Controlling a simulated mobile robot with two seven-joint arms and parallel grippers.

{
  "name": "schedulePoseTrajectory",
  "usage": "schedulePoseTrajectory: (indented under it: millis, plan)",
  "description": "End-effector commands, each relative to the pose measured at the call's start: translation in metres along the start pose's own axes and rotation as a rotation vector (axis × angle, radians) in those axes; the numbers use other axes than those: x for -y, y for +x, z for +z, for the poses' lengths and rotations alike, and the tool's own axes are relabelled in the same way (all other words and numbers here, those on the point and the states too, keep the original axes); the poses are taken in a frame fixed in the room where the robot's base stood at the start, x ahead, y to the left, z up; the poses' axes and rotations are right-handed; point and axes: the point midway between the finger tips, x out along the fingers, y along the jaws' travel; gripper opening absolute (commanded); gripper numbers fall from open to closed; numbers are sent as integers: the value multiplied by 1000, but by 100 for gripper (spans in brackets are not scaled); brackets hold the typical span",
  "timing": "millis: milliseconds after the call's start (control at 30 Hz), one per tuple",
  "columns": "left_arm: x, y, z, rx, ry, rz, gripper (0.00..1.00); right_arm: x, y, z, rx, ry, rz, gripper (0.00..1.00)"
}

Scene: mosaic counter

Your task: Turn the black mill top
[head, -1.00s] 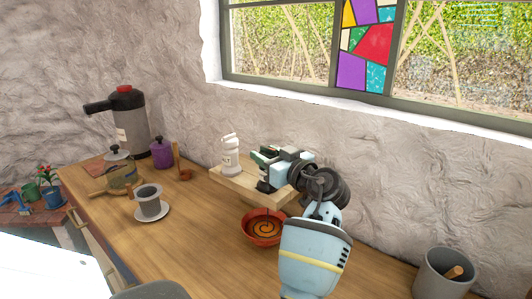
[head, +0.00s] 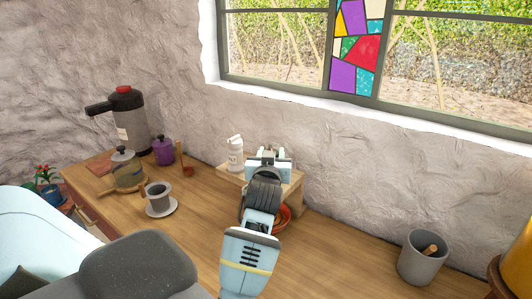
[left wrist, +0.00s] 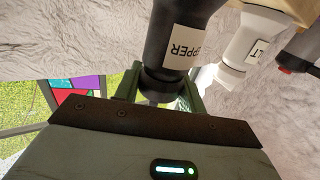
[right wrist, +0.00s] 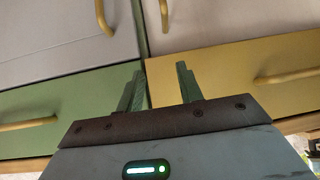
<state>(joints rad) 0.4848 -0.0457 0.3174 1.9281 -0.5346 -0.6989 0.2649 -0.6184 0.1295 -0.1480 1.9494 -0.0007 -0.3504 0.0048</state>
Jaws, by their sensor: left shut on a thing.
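The black mill (left wrist: 178,35) carries a white label reading PEPPER and appears upside down in the left wrist view. Its narrow top (left wrist: 157,88) sits between the two green fingers of my left gripper (left wrist: 160,85), which is shut on it. In the head view my left gripper (head: 268,156) is over the small wooden shelf and hides the mill. My right gripper (right wrist: 160,85) is open and empty in the right wrist view, its fingers pointing at cabinet drawers.
A white salt mill (head: 235,154) stands close to the left of my left gripper on the wooden shelf (head: 231,176). A red bowl (head: 282,218) is partly hidden by my arm.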

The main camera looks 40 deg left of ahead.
Motion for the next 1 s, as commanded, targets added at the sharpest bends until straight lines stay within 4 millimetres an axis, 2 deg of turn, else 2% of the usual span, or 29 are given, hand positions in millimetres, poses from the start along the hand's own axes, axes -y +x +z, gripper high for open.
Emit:
schedulePoseTrajectory:
  millis: [133,467,1000]
  plan:
    - [2,0,-2,-6,6,109,17,-1,0,-6,-11,-3,3,36]
    - [1,1,1,-1,9,351,17,-1,0,-5,-11,-2,3,36]
    - [0,1,4,5,7,645,17,3,1,12,24,10,-4,36]
